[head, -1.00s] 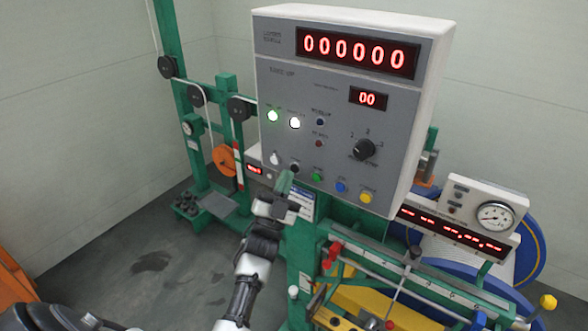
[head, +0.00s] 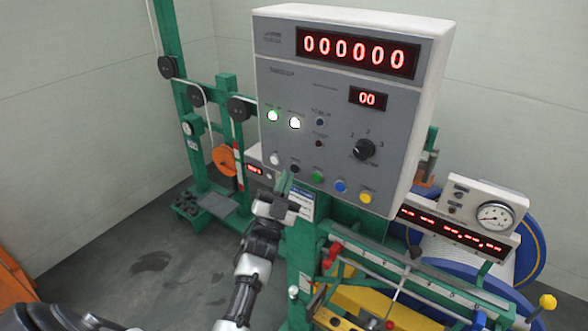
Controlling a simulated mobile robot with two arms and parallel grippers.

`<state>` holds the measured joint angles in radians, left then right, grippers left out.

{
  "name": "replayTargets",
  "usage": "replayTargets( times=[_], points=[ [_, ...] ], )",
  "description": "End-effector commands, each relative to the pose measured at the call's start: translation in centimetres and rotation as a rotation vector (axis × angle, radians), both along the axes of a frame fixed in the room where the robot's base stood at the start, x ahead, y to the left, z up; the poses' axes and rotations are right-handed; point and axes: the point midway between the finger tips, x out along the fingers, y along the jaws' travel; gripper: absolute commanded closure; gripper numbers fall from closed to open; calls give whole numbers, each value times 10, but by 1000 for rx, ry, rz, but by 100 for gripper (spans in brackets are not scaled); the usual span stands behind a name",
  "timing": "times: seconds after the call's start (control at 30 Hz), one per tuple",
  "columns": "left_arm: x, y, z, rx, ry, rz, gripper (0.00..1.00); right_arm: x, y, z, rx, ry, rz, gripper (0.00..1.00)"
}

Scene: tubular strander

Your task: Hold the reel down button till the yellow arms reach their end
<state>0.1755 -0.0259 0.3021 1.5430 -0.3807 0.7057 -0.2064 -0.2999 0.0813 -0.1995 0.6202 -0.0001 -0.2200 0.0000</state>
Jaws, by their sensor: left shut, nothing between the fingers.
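The grey control panel (head: 330,100) faces me with several buttons and red digit displays. Along its lower edge are a white button (head: 274,159), a black button (head: 294,168), a green button (head: 317,177), a blue button (head: 340,186) and a yellow button (head: 366,197). Their labels are too small to read. My left gripper (head: 284,183) is shut and empty, its tip just below the black button; I cannot tell whether it touches the panel. Yellow parts (head: 370,300) show low behind the ruled rail; I cannot tell if they are the arms. My right gripper is not in view.
A black rotary knob (head: 364,149) is on the panel. A white gauge box (head: 480,215) and blue reel (head: 530,250) stand at the right. The ruled green rail (head: 420,280) runs below the panel. Open floor (head: 130,250) lies at the left.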

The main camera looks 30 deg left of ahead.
Motion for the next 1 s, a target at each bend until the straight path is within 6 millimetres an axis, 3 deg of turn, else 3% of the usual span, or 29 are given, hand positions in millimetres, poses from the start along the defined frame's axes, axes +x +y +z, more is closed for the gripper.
replayTargets(
  times=[1.0],
  points=[
    [9, -1, 0, 0, 0, 0, 100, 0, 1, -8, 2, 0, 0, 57]
  ],
)
